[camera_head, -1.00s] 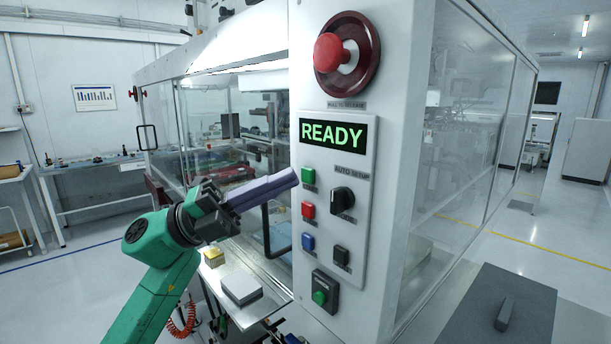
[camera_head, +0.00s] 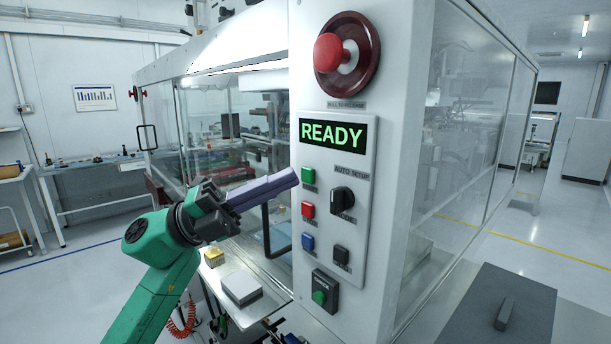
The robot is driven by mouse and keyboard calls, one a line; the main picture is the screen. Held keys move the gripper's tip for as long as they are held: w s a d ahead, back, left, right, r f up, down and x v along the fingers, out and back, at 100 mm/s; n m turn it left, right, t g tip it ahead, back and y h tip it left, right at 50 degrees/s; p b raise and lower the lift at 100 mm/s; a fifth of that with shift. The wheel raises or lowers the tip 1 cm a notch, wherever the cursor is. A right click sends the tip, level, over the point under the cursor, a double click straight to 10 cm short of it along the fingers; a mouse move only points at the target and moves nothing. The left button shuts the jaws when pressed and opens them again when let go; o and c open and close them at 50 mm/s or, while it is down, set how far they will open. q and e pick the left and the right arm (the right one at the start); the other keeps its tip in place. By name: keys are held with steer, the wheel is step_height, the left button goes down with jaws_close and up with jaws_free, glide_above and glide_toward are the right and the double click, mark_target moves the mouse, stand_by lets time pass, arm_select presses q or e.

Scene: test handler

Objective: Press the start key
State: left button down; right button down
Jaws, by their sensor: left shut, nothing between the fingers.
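The control panel (camera_head: 368,130) on the machine's white column has a display (camera_head: 332,134) that reads READY in green. A green key (camera_head: 308,176) is at the upper left of the key group, with a label too small to read. My left gripper (camera_head: 294,176) is shut and empty. Its purple fingers point right, with the tips just left of the green key; I cannot tell whether they touch it. A second green button (camera_head: 319,297) sits in a dark box lower down. My right gripper is not in view.
A red mushroom button (camera_head: 331,53) sticks out above. A glass-walled enclosure (camera_head: 470,130) adjoins the column.

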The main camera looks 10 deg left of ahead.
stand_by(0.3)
arm_select(q)
steer(key=shift+w+d, duration=0.3)
